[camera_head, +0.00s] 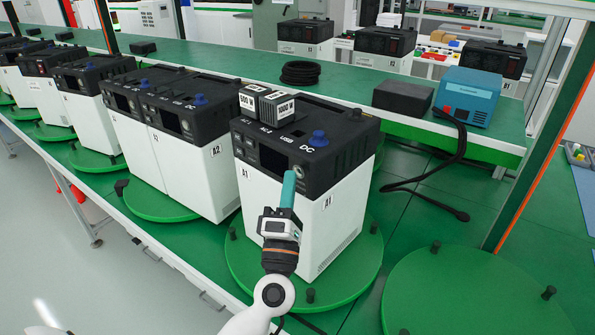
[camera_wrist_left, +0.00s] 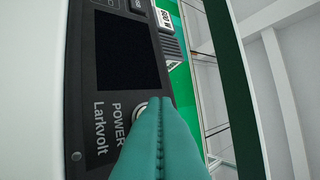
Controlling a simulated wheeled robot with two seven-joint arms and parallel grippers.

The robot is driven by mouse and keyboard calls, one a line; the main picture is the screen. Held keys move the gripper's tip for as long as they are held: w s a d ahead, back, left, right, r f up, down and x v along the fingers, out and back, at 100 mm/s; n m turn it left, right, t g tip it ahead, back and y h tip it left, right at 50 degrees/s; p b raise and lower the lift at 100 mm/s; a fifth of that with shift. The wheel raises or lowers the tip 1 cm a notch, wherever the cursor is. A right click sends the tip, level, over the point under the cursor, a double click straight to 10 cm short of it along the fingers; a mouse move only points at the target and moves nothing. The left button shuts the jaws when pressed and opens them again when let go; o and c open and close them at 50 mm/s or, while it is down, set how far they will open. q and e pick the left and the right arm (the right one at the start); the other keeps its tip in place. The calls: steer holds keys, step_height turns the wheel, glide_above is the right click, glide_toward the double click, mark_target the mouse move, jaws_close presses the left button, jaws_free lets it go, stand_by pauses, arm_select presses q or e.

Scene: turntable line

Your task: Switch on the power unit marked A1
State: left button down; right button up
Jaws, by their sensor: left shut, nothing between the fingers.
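The power unit marked A1 (camera_head: 288,215) is a white box with a black top. It stands on a green turntable disc (camera_head: 351,271) in the middle of the head view. My left gripper (camera_head: 289,178) is shut, with teal fingers, and its tips are at the front panel near a round button. In the left wrist view the panel (camera_wrist_left: 84,125) shows a dark screen and the words POWER and Larkvolt. The silver button (camera_wrist_left: 138,109) beside POWER is partly hidden behind the teal fingertips (camera_wrist_left: 157,105). I cannot tell whether they touch it. My right gripper is not in view.
Two small grey blocks (camera_head: 264,101) marked 500 W and 1000 W sit on top of A1. Similar units, one marked A2 (camera_head: 214,178), stand close on the left. An empty green disc (camera_head: 470,295) lies at the right. A blue box (camera_head: 467,96) with a black cable stands behind.

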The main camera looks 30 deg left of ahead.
arm_select(q)
steer(key=shift+w, duration=0.3)
stand_by(0.5)
steer(key=shift+s, duration=0.1)
steer(key=shift+s+a, duration=0.1)
steer(key=shift+s, duration=0.6)
steer(key=shift+s+a, duration=0.2)
steer(key=shift+s, duration=0.6)
steer(key=shift+s+a, duration=0.15)
steer(key=shift+s, duration=0.65)
steer(key=shift+s+a, duration=0.2)
steer(key=shift+s, duration=0.6)
